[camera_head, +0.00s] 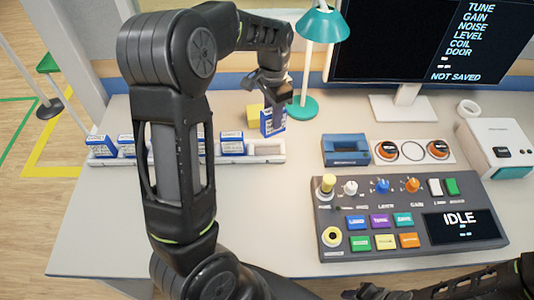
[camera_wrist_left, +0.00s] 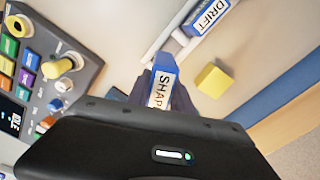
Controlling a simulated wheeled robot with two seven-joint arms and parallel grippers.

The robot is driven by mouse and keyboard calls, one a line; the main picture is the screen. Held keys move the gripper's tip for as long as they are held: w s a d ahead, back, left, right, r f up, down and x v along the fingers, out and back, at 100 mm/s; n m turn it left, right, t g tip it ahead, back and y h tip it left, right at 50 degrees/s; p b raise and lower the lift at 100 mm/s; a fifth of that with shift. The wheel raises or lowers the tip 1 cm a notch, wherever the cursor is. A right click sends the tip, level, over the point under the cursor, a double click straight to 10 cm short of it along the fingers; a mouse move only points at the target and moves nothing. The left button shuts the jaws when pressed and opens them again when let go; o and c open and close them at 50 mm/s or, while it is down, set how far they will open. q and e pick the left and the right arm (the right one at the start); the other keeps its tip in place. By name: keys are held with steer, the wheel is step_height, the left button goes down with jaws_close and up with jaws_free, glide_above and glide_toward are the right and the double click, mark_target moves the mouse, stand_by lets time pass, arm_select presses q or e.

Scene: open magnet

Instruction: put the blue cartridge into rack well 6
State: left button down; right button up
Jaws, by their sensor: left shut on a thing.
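My left gripper (camera_head: 272,100) is shut on a blue cartridge (camera_head: 272,122) with a white label, held upright above the table just behind the rack's right end. In the left wrist view the held cartridge (camera_wrist_left: 163,78) reads "SHAP", the rest hidden. The white rack (camera_head: 268,157) runs along the table, partly hidden behind my left arm. Several blue cartridges stand in it, including one (camera_head: 232,144) left of an empty well at the right end. A cartridge labelled "DRIFT" (camera_wrist_left: 208,16) shows in the left wrist view. My right gripper (camera_head: 368,291) is at the bottom edge, its jaws unclear.
A yellow block (camera_head: 254,116) lies beside the held cartridge. A teal lamp (camera_head: 303,108) stands close behind it. A blue device (camera_head: 346,149) and a control console (camera_head: 400,250) reading "IDLE" stand to the right. The table's front left is clear.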

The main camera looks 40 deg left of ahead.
mark_target(267, 131)
arm_select(q)
steer(key=shift+s+a+f+m, duration=0.1)
steer(key=shift+s+a+m, duration=0.1)
steer(key=shift+a+m, duration=0.6)
steer(key=m, duration=0.3)
steer(key=shift+s+m, duration=0.1)
steer(key=shift+m, duration=0.3)
steer(key=shift+f+p, duration=0.5)
steer(key=shift+f, duration=2.6)
steer(key=shift+f, duration=0.1)
step_height(267, 131, down, 3)
steer(key=shift+p, duration=0.35)
steer(key=shift+f, duration=0.25)
